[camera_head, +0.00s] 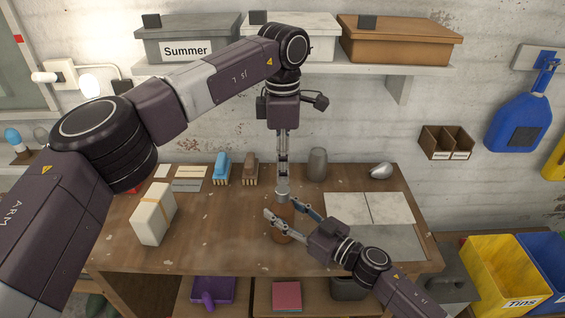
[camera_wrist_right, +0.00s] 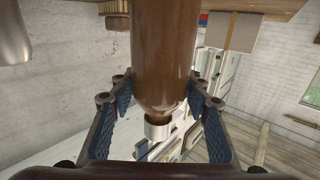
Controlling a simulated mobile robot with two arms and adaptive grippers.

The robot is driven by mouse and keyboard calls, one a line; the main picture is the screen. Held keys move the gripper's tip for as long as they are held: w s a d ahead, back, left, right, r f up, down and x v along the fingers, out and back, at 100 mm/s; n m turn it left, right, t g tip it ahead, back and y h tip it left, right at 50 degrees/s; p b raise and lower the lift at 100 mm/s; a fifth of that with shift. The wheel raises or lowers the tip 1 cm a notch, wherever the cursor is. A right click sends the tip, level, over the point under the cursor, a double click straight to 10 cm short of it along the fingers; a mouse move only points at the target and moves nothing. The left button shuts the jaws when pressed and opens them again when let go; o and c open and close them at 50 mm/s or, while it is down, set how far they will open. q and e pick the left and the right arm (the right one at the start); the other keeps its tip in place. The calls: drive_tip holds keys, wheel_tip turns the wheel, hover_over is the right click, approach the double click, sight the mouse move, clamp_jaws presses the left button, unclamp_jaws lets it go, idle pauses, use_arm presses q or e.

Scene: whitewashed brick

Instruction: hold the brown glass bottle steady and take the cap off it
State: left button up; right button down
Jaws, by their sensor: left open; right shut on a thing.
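The brown glass bottle (camera_head: 281,226) stands upright near the middle of the workbench, partly hidden by my right gripper. It fills the upper middle of the right wrist view (camera_wrist_right: 165,50). Its silvery cap (camera_head: 282,194) is on the neck; the cap also shows in the right wrist view (camera_wrist_right: 157,129). My right gripper (camera_head: 284,212) is shut on the bottle, with one finger on each side. My left gripper (camera_head: 282,176) points straight down over the bottle, open, with its fingertips at or just above the cap. Whether they touch the cap I cannot tell.
A grey cup (camera_head: 317,164) and a silvery rounded object (camera_head: 381,171) stand at the back. Blue (camera_head: 221,169) and brown (camera_head: 250,169) brushes stand behind the bottle. A cream strapped box (camera_head: 154,213) is left. Pale tiles (camera_head: 345,208) lie right. The bench between box and bottle is clear.

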sight(283, 189)
use_arm(q)
drive_tip(key=shift+f, duration=4)
clamp_jaws()
drive_tip(key=n, duration=1.1)
drive_tip(key=shift+r, duration=0.15)
drive_tip(key=shift+r, duration=1)
